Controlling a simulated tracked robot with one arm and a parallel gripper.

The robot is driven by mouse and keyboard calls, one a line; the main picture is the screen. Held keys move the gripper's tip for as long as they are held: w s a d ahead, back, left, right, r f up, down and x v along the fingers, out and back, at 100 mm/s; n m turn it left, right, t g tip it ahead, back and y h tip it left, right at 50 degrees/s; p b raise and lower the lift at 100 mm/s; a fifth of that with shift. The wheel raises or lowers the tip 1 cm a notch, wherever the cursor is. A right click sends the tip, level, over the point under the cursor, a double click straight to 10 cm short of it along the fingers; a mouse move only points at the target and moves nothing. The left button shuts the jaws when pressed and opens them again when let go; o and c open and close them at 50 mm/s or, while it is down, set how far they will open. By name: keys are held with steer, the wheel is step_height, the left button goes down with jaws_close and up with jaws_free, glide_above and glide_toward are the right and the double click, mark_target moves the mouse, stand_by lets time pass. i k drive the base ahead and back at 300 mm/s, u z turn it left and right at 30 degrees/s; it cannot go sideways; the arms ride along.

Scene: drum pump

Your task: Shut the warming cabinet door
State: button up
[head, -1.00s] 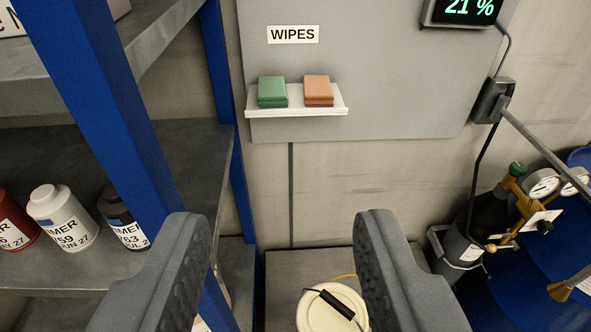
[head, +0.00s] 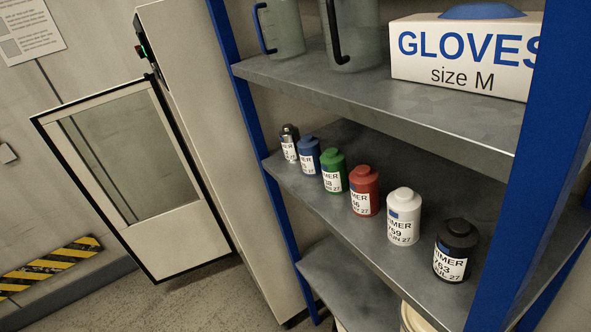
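The warming cabinet (head: 200,130) is a tall pale body left of the shelf rack, seen at a tilt. Its door (head: 180,235) is pale, with a glass window (head: 130,160) and a black edge seal. The door stands open, swung out to the left of the cabinet body. I cannot see the cabinet's inside from here. A small dark panel with a green light (head: 146,50) shows near the cabinet's top. My gripper is out of the picture.
A blue-posted shelf rack (head: 400,100) fills the right side, holding several labelled bottles (head: 365,192), jugs (head: 350,35) and a glove box (head: 460,55). A yellow-black hazard strip (head: 50,268) runs low on the left wall. Floor (head: 190,300) shows below the door.

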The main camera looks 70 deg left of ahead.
mark_target(176, 242)
steer(key=z, duration=0.85)
steer(key=k, duration=2.35)
steer(key=u, duration=2)
steer(key=i, duration=0.95)
